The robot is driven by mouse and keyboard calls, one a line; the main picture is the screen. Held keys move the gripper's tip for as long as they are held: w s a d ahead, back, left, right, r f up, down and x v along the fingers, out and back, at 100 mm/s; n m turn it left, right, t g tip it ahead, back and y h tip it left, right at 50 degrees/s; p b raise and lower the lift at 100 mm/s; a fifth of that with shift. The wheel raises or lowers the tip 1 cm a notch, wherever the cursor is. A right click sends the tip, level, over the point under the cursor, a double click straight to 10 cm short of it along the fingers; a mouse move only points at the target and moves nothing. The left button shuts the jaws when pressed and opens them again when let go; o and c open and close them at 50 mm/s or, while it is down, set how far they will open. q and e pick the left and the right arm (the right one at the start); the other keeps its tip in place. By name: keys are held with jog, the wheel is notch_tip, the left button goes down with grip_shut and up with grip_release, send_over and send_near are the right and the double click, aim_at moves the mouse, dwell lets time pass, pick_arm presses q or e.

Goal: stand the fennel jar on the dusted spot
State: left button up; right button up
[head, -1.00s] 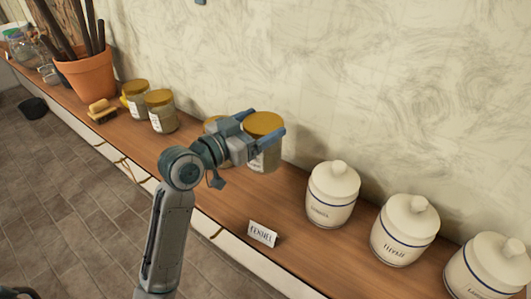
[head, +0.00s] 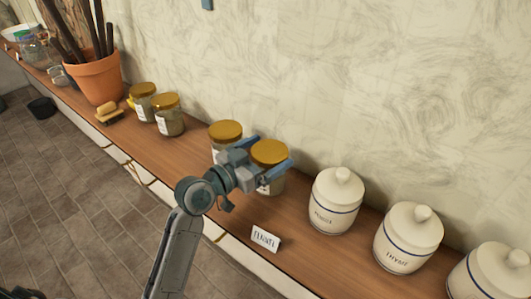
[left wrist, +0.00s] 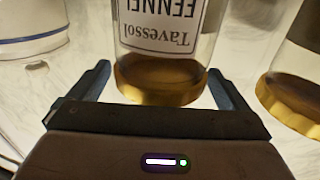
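The fennel jar (head: 270,178) is a glass jar with a mustard-yellow lid. I cannot make out a dusted spot. My right gripper is not in view.
Another yellow-lidded jar (head: 226,132) stands close on the left. White lidded canisters (head: 336,200) stand on the right. Farther left on the wooden shelf (head: 190,165) are two more yellow-lidded jars (head: 169,115), a brush (head: 107,113) and a terracotta pot (head: 97,80). The wall is close behind.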

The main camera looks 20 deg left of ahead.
pick_arm(q)
jog(key=shift+a+r, duration=0.1)
jog(key=shift+s+a, duration=0.2)
jog(key=shift+s, duration=0.2)
jog(key=b+v, duration=0.2)
jog(key=v, duration=0.9)
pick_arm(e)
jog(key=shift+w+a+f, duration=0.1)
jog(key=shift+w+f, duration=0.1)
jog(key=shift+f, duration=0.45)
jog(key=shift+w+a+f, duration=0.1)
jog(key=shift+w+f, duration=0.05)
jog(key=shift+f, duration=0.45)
pick_arm(q)
jog(key=shift+d, duration=0.1)
